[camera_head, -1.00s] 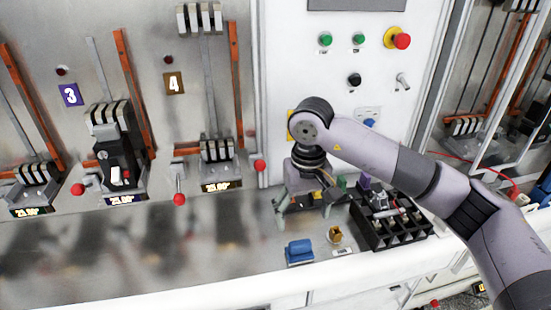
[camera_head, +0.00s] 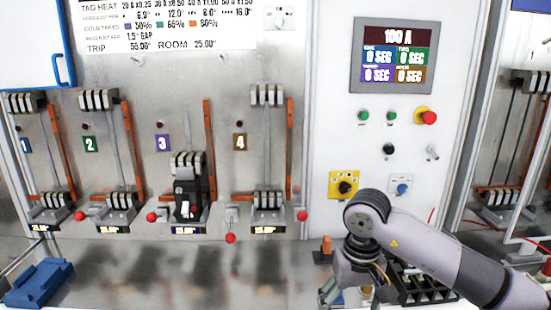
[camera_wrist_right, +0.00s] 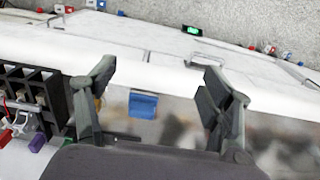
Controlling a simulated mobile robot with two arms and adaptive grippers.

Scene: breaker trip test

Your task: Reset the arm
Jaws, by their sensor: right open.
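My right arm (camera_head: 430,250) comes in from the lower right in the head view, bent downward at the wrist. Its gripper (camera_head: 340,292) hangs low in front of the control panel, partly cut off by the bottom edge. In the right wrist view the two fingers of the right gripper (camera_wrist_right: 160,75) are wide apart with nothing between them. A small blue block (camera_wrist_right: 143,105) lies on the surface beyond the fingers. My left gripper is not in view.
A black compartment tray (camera_head: 425,292) sits beside my right gripper. It also shows in the wrist view (camera_wrist_right: 58,98). Several breaker stations line the wall, including one with a black breaker (camera_head: 187,195). A blue tray (camera_head: 38,283) lies at lower left. The middle counter is clear.

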